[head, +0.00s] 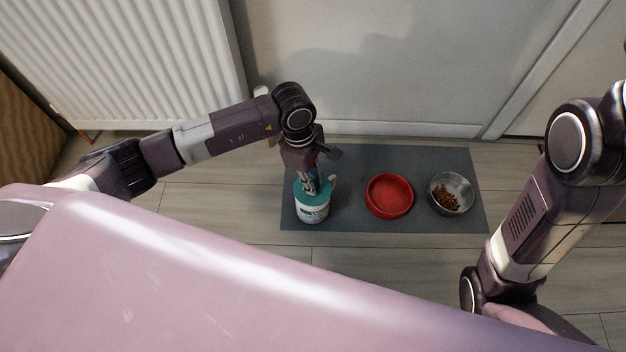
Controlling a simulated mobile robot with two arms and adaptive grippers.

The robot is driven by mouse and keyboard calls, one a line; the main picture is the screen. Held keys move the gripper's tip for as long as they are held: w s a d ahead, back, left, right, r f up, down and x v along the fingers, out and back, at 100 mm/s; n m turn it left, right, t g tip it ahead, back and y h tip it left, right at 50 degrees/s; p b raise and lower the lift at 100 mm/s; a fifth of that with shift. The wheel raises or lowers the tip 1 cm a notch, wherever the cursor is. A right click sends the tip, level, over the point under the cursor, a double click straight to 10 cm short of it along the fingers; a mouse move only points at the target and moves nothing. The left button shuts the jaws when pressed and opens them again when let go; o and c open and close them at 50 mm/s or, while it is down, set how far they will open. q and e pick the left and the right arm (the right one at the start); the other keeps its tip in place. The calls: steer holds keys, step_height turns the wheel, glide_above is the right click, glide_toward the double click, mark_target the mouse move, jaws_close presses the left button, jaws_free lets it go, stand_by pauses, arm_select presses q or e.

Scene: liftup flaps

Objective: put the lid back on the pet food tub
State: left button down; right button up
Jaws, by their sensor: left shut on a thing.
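The pet food tub (313,214) is white with a teal label and stands upright near the left end of the grey mat. A teal lid (301,195) shows at its top; I cannot tell whether it is fully seated or tilted. My left gripper (314,188) points down over the tub, shut on the lid. The gripper hides part of the lid and the tub's far rim. My right arm comes in at the right, but its gripper is out of view.
A wall and a white radiator (120,60) are behind. Some bare mat separates tub and red bowl.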

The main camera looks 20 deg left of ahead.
arm_select(q)
steer(key=c, duration=1.8)
jaws_free()
steer(key=shift+o, duration=0.9)
steer(key=o, duration=0.4)
steer(key=shift+c, duration=0.2)
steer(key=shift+r, duration=0.1)
